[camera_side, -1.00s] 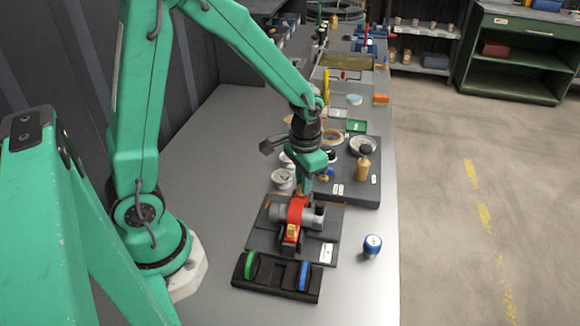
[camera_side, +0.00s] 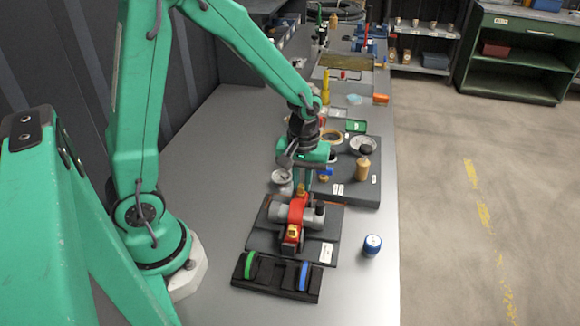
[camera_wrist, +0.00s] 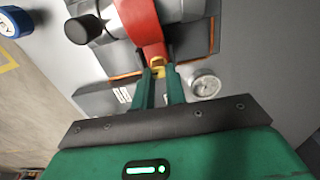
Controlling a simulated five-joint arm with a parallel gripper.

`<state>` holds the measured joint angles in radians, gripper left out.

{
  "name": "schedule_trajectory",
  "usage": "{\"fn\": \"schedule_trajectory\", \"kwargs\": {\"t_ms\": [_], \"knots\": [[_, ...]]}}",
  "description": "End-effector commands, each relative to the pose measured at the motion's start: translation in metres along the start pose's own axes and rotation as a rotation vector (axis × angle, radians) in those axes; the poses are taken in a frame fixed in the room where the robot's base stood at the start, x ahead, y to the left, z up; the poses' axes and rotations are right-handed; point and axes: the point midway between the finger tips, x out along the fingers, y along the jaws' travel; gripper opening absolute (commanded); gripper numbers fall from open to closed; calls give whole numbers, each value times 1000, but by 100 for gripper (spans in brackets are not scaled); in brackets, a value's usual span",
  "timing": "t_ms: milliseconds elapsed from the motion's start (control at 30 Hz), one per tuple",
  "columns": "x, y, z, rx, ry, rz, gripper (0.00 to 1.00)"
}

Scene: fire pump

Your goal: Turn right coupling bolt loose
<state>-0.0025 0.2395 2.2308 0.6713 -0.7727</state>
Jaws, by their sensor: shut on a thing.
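A red coupling band (camera_side: 296,211) wraps a grey pump body (camera_side: 279,212) on a dark plate; the band also shows in the wrist view (camera_wrist: 145,25). A yellow bolt (camera_side: 291,234) sits at its near end. Another yellow coupling bolt (camera_wrist: 157,67) is at the band's far end. My gripper (camera_side: 303,184) points down over that far end. In the wrist view its two green fingers (camera_wrist: 159,74) are closed on this bolt, one on each side. The fingers hide part of the bolt.
A black tray (camera_side: 276,289) with a green and a blue ring lies in front of the plate. A blue-capped item (camera_side: 372,245) stands to the right. A round gauge (camera_wrist: 205,85) sits beside the fingers. A raised board (camera_side: 352,188) with parts lies behind.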

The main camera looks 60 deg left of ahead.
Motion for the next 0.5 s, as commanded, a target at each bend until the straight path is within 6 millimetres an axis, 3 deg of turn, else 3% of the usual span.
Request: {"fn": "schedule_trajectory", "kwargs": {"t_ms": [500], "knots": [[0,0,0,-51,1,1,0]]}}
